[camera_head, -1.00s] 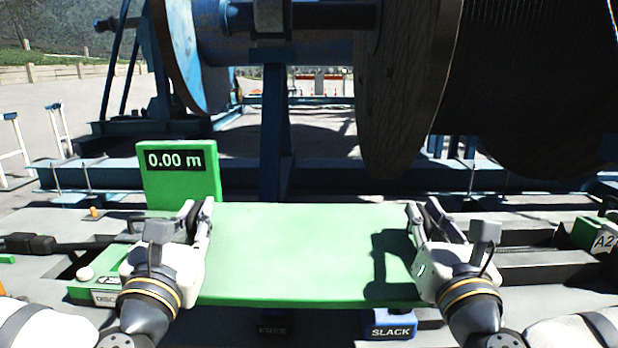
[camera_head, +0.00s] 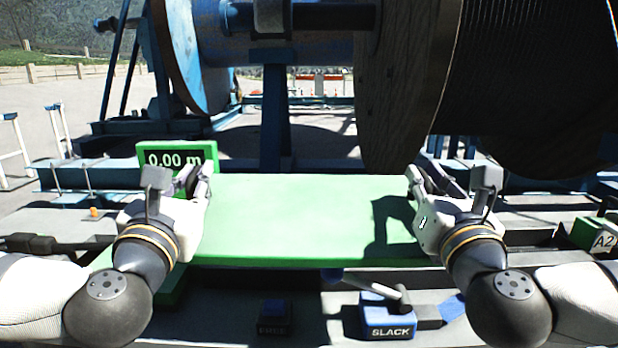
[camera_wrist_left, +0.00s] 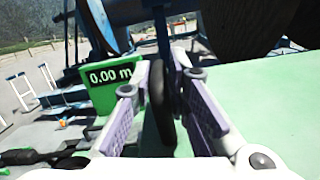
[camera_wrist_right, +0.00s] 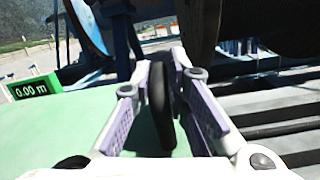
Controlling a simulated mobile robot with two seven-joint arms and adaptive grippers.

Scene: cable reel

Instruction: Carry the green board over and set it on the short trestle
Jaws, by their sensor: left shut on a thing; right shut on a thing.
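The green board (camera_head: 305,220) is a wide flat slab held roughly level between my two grippers, above the machine's deck. My left gripper (camera_head: 197,178) is shut at its left edge. My right gripper (camera_head: 422,180) is shut at its right edge. In both wrist views the board shows beside the fingers, with a dark rounded part between them; the exact grip is unclear. At the far left stand white-legged trestle-like stands, one cut by the picture edge (camera_head: 17,150) and one behind it (camera_head: 59,131). I cannot tell which is the short trestle.
A green display reading 0.00 m (camera_head: 176,157) stands behind my left gripper. The large cable reel (camera_head: 405,90) looms behind the board. A blue SLACK box with a lever (camera_head: 388,318) and a dark FREE box (camera_head: 274,317) sit in front. The paving at left looks open.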

